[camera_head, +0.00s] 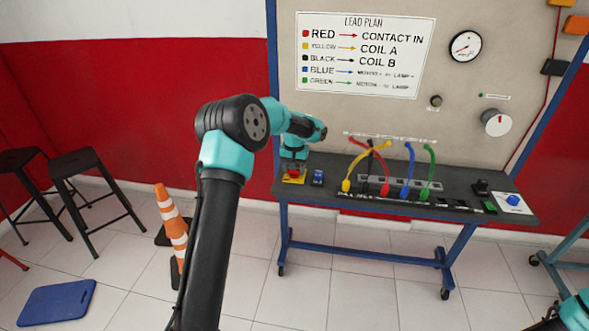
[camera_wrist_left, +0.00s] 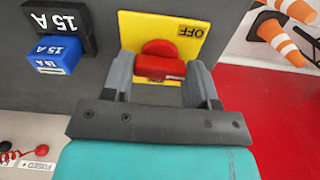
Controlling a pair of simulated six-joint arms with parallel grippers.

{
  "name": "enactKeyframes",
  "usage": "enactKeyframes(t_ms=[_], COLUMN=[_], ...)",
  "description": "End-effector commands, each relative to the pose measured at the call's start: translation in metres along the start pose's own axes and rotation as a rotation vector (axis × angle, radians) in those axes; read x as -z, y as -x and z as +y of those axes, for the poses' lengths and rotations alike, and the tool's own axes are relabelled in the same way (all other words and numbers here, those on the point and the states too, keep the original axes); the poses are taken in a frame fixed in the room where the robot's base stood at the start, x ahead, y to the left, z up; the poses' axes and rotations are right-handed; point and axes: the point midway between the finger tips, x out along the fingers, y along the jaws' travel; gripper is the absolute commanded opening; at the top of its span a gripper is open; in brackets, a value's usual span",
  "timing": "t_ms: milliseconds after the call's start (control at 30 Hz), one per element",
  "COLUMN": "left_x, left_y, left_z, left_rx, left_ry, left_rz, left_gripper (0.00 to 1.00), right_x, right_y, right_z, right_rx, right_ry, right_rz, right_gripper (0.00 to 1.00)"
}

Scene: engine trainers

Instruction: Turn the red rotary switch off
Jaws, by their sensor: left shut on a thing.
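The red rotary switch (camera_wrist_left: 160,66) sits on a yellow plate (camera_wrist_left: 190,35) marked OFF, which appears upside down in the left wrist view. In the head view the yellow plate (camera_head: 293,180) is at the left end of the dark bench top. My left gripper (camera_wrist_left: 163,82) is shut on the red switch handle, with one grey finger on each side. The handle lies crosswise between the fingers. In the head view my left gripper (camera_head: 294,166) points down over the switch and partly hides it. My right gripper is out of view; only part of that arm shows at bottom right.
Blue (camera_wrist_left: 53,58) and black (camera_wrist_left: 60,25) 15 A blocks stand close beside the plate. Coloured leads (camera_head: 388,165) arch over the bench middle. The panel with the lead plan (camera_head: 362,55) rises behind. An orange cone (camera_head: 172,225) and stools (camera_head: 88,185) stand to the left.

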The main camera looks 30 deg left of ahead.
Motion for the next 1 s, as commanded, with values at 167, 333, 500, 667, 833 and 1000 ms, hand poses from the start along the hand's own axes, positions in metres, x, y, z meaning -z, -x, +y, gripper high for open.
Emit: enactKeyframes(t_ms=[167,333,500,667,833,1000], left_x=[0.0002,0.0002,0.0002,0.0002,0.0002,0.0001], left_y=[0.0007,0.0008,0.0008,0.0008,0.0005,0.0003], left_z=[-0.0001,-0.0001,-0.0001,-0.0001,0.0000,0.0000], left_rx=[0.000,0.000,0.000,0.000,0.000,0.000], left_ry=[0.054,0.071,0.073,0.072,0.072,0.071], left_rz=[0.001,0.001,0.001,0.001,0.001,0.001], left_gripper=[0.29,0.29,0.29,0.55,0.71,0.79], right_x=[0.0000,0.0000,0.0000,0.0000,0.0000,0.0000], right_y=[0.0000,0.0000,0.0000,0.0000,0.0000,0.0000], right_z=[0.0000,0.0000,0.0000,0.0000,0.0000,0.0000], right_rx=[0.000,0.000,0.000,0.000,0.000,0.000], right_ry=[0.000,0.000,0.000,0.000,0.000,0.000], right_rz=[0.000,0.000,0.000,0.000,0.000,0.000], right_gripper=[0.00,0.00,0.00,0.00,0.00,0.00])
